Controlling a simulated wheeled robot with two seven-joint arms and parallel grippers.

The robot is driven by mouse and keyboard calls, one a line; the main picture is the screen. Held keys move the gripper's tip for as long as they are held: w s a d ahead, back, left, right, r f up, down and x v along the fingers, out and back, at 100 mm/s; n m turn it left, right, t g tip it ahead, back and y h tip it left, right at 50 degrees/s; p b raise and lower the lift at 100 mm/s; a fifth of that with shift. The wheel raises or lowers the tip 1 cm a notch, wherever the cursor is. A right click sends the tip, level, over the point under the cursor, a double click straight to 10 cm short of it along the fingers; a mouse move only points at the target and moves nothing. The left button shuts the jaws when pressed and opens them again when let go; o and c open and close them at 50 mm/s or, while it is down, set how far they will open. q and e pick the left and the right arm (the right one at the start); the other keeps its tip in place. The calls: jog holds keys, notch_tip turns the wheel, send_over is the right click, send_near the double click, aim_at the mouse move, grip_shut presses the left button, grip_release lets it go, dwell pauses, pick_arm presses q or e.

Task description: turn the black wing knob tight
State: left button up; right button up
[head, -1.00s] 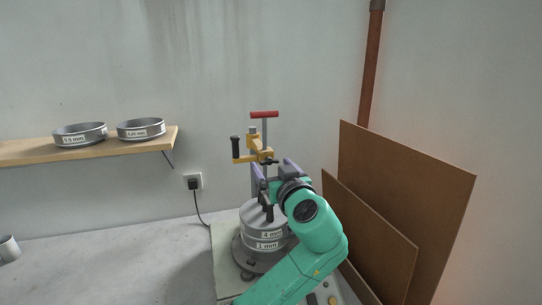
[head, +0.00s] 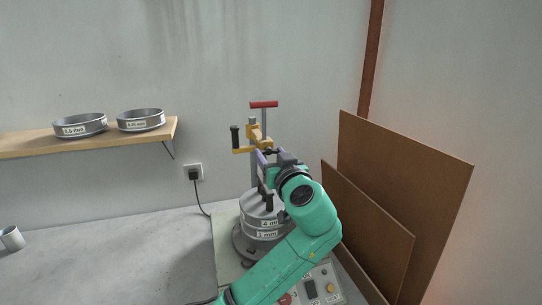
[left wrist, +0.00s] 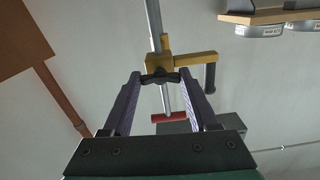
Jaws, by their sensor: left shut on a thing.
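The black wing knob (left wrist: 160,77) sits on the yellow clamp (left wrist: 190,61) and shows between my finger ends in the left wrist view. In the head view the knob is mostly hidden behind my gripper. My left gripper (head: 268,156) is at the yellow clamp (head: 254,136) in the head view. Its two purple fingers (left wrist: 160,80) are shut on the knob's wings, one on each side. The clamp rides on a grey upright rod (head: 254,174) above the stacked sieves (head: 258,222). My right gripper is in neither view.
A red T-handle (head: 264,104) and a black handle (head: 235,137) stand close to my gripper. Brown boards (head: 400,185) lean at the right. A wooden shelf (head: 60,143) holds two sieves.

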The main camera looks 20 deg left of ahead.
pick_arm(q)
jog(key=m, duration=0.3)
jog(key=shift+m, duration=0.4)
jog(key=m, duration=0.4)
jog(key=shift+r+m+p, duration=0.1)
jog(key=shift+m+p, duration=0.2)
jog(key=shift+p, duration=0.1)
jog(key=m+p, duration=0.2)
jog(key=m, duration=0.3)
jog(key=shift+r+p, duration=0.1)
jog(key=shift+p, duration=0.3)
jog(key=shift+m+p, duration=1.1)
jog(key=shift+m, duration=0.8)
jog(key=shift+f, duration=0.2)
jog(key=o, duration=1.4)
jog(key=shift+d, duration=0.1)
